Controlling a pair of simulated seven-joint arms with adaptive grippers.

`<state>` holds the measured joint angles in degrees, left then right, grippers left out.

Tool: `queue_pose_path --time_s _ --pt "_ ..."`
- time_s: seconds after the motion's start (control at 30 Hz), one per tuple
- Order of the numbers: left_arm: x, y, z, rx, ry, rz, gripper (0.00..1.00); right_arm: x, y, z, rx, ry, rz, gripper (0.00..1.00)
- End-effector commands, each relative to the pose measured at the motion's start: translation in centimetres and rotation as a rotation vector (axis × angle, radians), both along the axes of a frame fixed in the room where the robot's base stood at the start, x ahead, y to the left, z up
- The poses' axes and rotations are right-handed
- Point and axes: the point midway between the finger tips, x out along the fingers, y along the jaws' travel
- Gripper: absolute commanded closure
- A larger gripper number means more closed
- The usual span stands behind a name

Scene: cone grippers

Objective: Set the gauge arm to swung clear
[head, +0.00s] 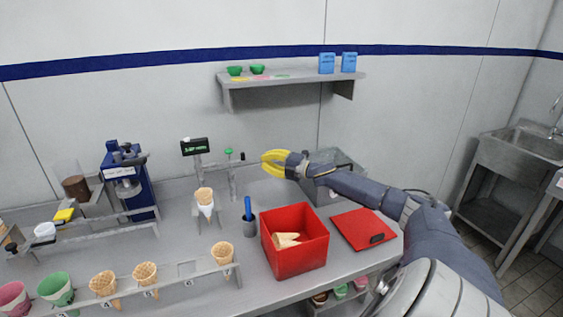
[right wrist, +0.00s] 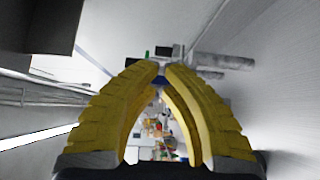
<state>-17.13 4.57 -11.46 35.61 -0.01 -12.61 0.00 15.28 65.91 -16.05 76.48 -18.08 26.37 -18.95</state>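A slim gauge stand (head: 231,178) rises from the counter beside the small display, with a green knob (head: 229,152) on top. A thin arm with a dark end (head: 242,156) sits at its right; at this size I cannot tell its exact setting. My right gripper (head: 264,163) has yellow fingers and hangs in the air just right of the dark end, apart from it. My left gripper is not in view.
A display (head: 194,146) stands left of the gauge. A cone in a holder (head: 204,198), a cup with a blue tool (head: 249,224) and a red bin (head: 295,258) with cones stand in front. A grey metal box (head: 345,164) is behind my right arm. A shelf (head: 290,78) hangs above.

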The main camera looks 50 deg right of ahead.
Motion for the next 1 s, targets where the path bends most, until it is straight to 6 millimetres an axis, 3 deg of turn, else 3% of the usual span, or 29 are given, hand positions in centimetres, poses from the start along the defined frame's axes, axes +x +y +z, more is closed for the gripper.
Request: queue_pose_path --time_s 0.2,0.53,0.57,0.6,0.73,0.87,1.0 --pt "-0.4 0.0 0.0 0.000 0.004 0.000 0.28 -2.1 -1.7 -0.1 -0.001 0.003 -0.001 1.00" --pt "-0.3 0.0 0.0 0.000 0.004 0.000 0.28 -3.9 -3.1 0.0 -0.001 0.000 0.000 1.00" --pt "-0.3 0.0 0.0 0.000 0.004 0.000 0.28 -4.0 -3.2 0.0 0.000 0.001 0.000 0.95" --pt "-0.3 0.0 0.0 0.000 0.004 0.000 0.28 -4.1 -3.2 -0.1 -0.001 0.002 0.000 1.00" --pt "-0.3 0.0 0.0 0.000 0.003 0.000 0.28 -4.8 -3.3 -1.6 0.003 0.025 0.001 1.00" --pt "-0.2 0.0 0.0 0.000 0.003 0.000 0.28 -6.0 -1.1 -3.0 0.028 0.039 0.025 1.00" --pt "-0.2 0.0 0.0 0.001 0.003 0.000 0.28 -6.8 2.2 -2.7 0.044 0.030 0.026 1.00"
